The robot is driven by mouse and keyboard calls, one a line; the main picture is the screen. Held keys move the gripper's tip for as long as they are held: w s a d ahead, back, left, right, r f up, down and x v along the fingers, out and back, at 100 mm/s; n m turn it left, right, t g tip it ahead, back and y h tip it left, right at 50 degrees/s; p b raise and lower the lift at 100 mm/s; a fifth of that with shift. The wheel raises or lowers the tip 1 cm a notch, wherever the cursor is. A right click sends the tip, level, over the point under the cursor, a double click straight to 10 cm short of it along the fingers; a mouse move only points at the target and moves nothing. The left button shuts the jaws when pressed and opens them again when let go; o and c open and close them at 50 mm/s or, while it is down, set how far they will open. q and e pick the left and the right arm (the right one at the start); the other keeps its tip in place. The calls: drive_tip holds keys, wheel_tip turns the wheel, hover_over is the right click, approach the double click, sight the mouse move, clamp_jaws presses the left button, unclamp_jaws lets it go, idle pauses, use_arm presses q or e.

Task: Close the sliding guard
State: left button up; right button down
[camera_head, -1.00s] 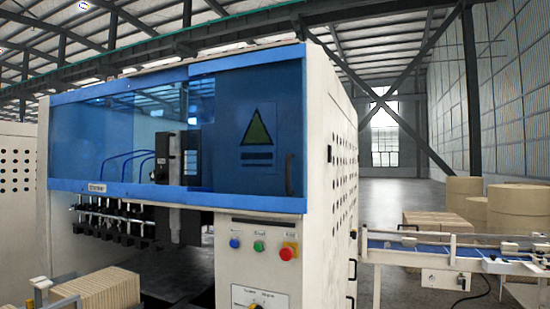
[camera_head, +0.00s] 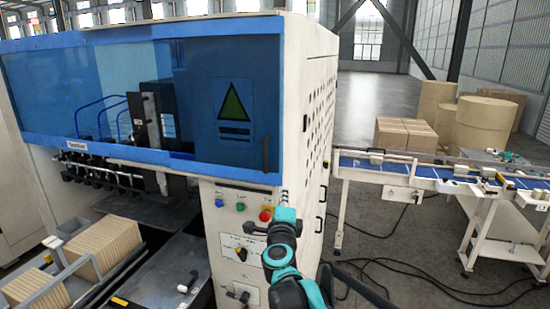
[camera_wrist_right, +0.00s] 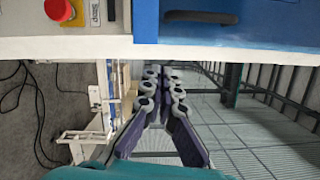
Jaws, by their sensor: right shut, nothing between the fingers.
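The blue guard (camera_head: 200,108) spans the upper front of the white machine. Its left part is see-through, with the mechanism visible behind. Its right part is dark blue and carries a green triangle (camera_head: 233,108). A dark upright handle (camera_head: 265,153) sits near its right edge, and in the right wrist view a dark handle (camera_wrist_right: 200,17) shows on a blue panel. My right gripper (camera_head: 285,197) is below and right of the handle, near the machine's front corner. In the right wrist view its fingers (camera_wrist_right: 161,75) are together and empty, apart from the handle. My left gripper is not in view.
Blue, green and red buttons (camera_head: 265,216) sit on the white front panel below the guard. Stacked boards (camera_head: 103,246) lie at lower left. A conveyor with a blue belt (camera_head: 400,168) stands to the right. Cables (camera_head: 400,285) lie on the floor there.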

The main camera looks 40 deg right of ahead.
sight(275, 169)
drive_tip(key=p+x, duration=0.1)
drive_tip(key=x, duration=0.2)
drive_tip(key=w+a+p+x, duration=0.1)
drive_tip(key=x, duration=0.3)
drive_tip(key=p+x, duration=0.1)
drive_tip(key=x, duration=0.3)
drive_tip(key=shift+w+a+r, duration=0.25)
drive_tip(key=shift+a+r, duration=0.1)
drive_tip(key=shift+r, duration=0.05)
drive_tip(key=shift+w+a+r, duration=0.1)
drive_tip(key=shift+w+a, duration=0.2)
drive_tip(key=shift+a, duration=0.05)
drive_tip(key=shift+d, duration=0.1)
